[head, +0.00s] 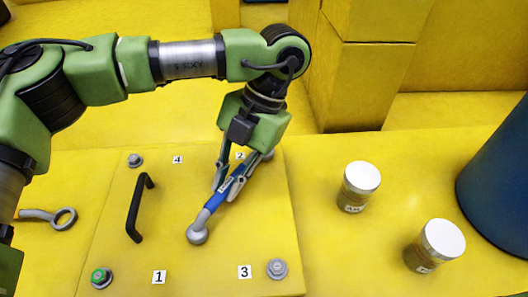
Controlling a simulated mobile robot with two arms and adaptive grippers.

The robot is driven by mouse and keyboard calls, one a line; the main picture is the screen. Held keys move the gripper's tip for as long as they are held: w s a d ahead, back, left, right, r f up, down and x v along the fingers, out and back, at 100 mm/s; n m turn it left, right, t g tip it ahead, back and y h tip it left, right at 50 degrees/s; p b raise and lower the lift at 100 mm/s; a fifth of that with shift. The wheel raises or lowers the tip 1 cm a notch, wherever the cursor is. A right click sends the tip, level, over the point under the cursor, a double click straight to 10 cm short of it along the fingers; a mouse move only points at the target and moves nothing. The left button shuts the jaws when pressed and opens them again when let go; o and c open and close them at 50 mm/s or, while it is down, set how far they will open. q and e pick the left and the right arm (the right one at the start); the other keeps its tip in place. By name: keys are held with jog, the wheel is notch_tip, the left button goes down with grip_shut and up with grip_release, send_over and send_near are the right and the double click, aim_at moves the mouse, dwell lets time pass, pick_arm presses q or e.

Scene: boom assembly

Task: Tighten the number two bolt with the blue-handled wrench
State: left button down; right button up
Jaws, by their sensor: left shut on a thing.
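The blue-handled wrench (215,202) lies slanted over the yellow panel (180,215). Its round grey near end is at the panel's middle, and its other end points up and right toward the corner by the number 2 label (240,155). My left gripper (230,184) comes down from above and is shut on the blue handle. A grey piece shows at the panel's far right corner behind the fingers; I cannot tell whether it is the number two bolt, the wrench's end or both together. My right gripper is not in view.
The panel carries a black handle (139,208), a green-topped bolt (101,278) by label 1, and grey bolts by labels 3 (277,268) and 4 (135,160). A grey wrench (50,216) lies left. Two white-lidded jars (358,187) (436,245) and a dark blue container (500,180) stand right.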

pick_arm(q)
jog(key=shift+r, duration=0.1)
jog(key=shift+d+r+p, duration=0.1)
jog(key=shift+r+p, duration=0.95)
jog(key=shift+r, duration=1.2)
jog(key=shift+s+r+p, duration=0.1)
jog(key=shift+r+p, duration=0.6)
jog(key=shift+r, duration=0.65)
